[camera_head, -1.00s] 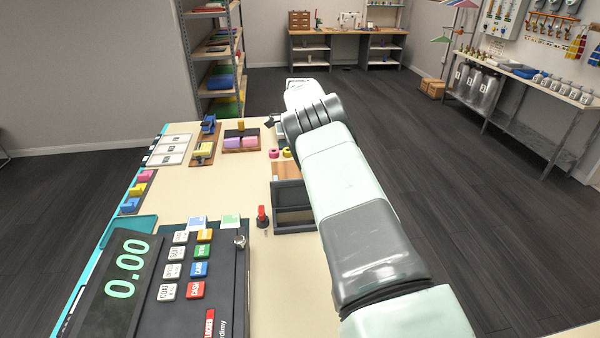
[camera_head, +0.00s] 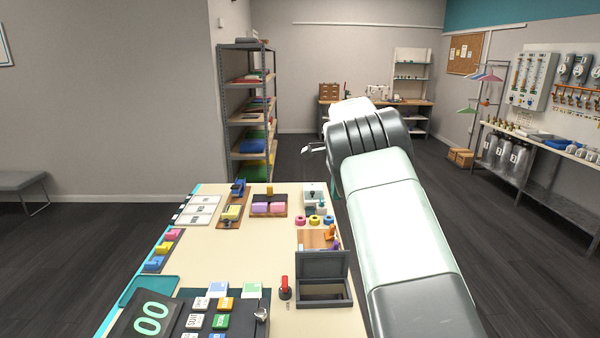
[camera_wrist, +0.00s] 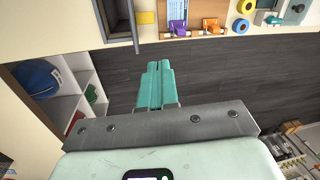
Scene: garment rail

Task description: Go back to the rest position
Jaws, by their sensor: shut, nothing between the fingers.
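My gripper (camera_wrist: 155,84) shows in the wrist view as two teal fingers side by side, shut with nothing between them. It hangs over the dark floor beside the counter's edge. In the head view my gripper (camera_head: 313,148) is partly visible as a small dark tip left of my raised wrist, beyond the counter. My arm runs along the right side of the counter (camera_head: 230,255).
On the counter are an open grey box (camera_head: 323,277), a red-handled stamp (camera_head: 285,288), a cash register (camera_head: 185,318) and tape rolls (camera_head: 314,220). A shelf rack (camera_head: 247,120) stands behind.

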